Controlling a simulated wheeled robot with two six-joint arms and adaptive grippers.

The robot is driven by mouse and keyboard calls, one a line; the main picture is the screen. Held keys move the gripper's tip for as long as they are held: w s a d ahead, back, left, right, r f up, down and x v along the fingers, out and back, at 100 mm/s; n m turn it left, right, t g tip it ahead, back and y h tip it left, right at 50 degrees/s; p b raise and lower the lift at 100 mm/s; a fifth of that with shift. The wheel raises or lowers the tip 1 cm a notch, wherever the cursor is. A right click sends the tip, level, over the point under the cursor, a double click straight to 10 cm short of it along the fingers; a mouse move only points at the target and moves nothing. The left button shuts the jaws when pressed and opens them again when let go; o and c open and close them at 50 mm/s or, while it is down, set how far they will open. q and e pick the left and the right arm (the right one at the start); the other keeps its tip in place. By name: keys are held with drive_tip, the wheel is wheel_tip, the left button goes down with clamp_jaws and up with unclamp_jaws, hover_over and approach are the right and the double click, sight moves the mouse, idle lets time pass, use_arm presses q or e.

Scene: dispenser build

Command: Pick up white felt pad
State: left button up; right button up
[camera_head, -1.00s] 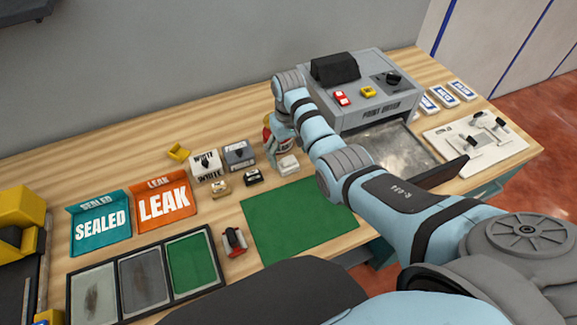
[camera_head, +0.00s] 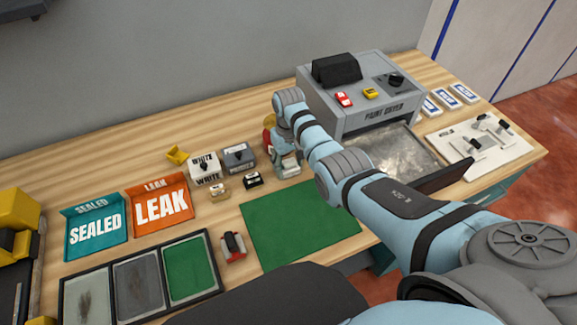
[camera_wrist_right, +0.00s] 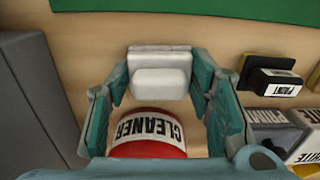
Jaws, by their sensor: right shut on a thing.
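The white felt pad (camera_wrist_right: 160,82) shows in the right wrist view as a pale block with a wider strip behind it. It lies between the fingers of my right gripper (camera_wrist_right: 160,74), which is shut on it. In the head view my right gripper (camera_head: 288,168) is low at the table, beside the paint dryer, and largely hides the pad. I cannot tell whether the pad is clear of the table. My left gripper is not in view.
A red CLEANER container (camera_wrist_right: 148,132) stands close beside the pad. A green mat (camera_head: 300,222) lies in front. The grey dryer (camera_head: 360,95) has its drawer (camera_head: 395,150) open.

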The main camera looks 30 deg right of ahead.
drive_tip(key=shift+r, duration=0.1)
drive_tip(key=shift+r, duration=0.3)
wheel_tip(320, 180, up, 14)
drive_tip(key=f+p, duration=0.1)
drive_tip(key=p, duration=0.3)
wheel_tip(320, 180, up, 7)
drive_tip(key=p, duration=0.4)
hover_over(289, 160)
drive_tip(key=shift+s+f, duration=0.1)
drive_tip(key=shift+f, duration=0.2)
drive_tip(key=shift+f, duration=0.1)
